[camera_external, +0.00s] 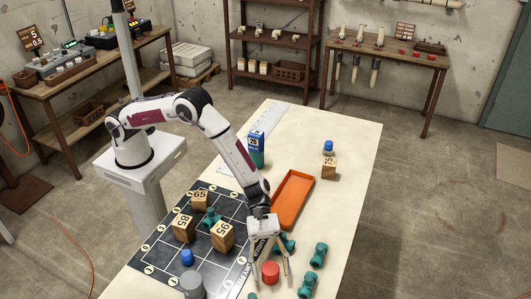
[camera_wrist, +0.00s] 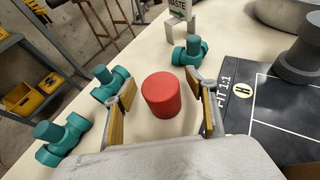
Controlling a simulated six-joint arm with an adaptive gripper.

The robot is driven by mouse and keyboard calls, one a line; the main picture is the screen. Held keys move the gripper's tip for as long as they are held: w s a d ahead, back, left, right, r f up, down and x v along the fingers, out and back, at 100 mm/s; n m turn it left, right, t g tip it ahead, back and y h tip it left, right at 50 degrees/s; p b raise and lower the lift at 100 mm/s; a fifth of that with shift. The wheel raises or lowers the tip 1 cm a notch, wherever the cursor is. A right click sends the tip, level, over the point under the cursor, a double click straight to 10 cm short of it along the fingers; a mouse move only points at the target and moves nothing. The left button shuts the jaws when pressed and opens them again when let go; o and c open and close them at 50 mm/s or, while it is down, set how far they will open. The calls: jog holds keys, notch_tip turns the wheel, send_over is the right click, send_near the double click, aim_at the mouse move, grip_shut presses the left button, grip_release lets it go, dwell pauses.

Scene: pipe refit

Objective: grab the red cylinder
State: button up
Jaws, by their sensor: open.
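The red cylinder (camera_external: 270,272) stands upright on the table, just off the edge of the dark grid mat. In the wrist view the red cylinder (camera_wrist: 161,95) sits between the two fingers of my gripper (camera_wrist: 164,100), with a gap on both sides. In the external view my gripper (camera_external: 270,268) points down over it. The fingers are open and hold nothing.
Teal pipe fittings (camera_wrist: 113,83) lie beside the left finger, and another teal fitting (camera_wrist: 190,52) lies beyond the cylinder. The dark mat (camera_wrist: 265,110) holds a grey round piece (camera_external: 190,284) and numbered wooden blocks (camera_external: 222,236). An orange tray (camera_external: 292,200) lies farther back.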

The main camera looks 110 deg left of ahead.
aim_at(271, 268)
dwell(0.5)
grip_shut()
jog(key=shift+r, duration=0.1)
jog(key=shift+r, duration=0.1)
jog(key=shift+r, duration=4.9)
